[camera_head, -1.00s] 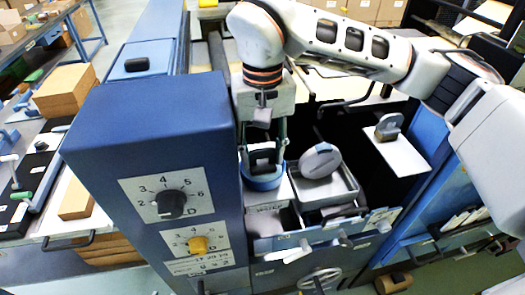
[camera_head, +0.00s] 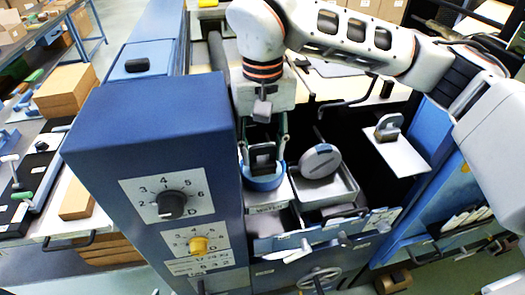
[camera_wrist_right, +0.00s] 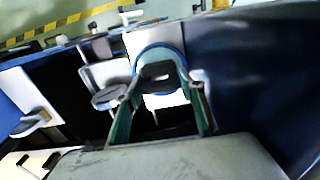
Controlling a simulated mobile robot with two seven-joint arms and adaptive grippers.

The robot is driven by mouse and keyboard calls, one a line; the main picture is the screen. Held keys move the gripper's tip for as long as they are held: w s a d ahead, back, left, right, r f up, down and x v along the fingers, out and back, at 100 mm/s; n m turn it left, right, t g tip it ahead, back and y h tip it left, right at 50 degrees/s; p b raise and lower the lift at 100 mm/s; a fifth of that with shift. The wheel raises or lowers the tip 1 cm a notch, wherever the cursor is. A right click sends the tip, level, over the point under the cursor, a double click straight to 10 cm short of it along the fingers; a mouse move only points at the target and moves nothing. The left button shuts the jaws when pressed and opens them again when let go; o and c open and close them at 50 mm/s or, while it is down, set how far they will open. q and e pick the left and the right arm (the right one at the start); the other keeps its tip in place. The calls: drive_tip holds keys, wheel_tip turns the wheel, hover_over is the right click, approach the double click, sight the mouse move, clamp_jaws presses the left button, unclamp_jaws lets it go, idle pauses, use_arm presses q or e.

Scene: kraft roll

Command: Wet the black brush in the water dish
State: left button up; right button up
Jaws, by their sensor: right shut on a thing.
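The black brush (camera_head: 262,154) is in my right gripper (camera_head: 263,166), whose green-grey fingers are shut on it from both sides. The brush is at the round blue water dish (camera_head: 264,183), inside or just above its rim; how deep its lower end reaches is hidden. The dish stands on a pale ledge marked WATER. In the right wrist view the brush (camera_wrist_right: 157,72) shows dark between the fingertips (camera_wrist_right: 160,92), with the blue rim of the dish (camera_wrist_right: 158,48) around it. My left gripper is out of view.
Right of the dish, a grey round-faced object (camera_head: 320,160) stands in a metal tray (camera_head: 328,196). The tall blue cabinet with dials (camera_head: 150,160) rises close on the left. A white shelf (camera_head: 398,155) bearing a grey-handled object (camera_head: 387,127) is farther right.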

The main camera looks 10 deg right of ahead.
sight(263, 148)
drive_tip(key=shift+r, duration=2.5)
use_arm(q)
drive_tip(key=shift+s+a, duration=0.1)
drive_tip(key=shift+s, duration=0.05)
use_arm(e)
drive_tip(key=shift+r, duration=0.3)
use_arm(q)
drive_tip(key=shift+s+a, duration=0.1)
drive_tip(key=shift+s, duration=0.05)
use_arm(e)
drive_tip(key=shift+s, duration=0.2)
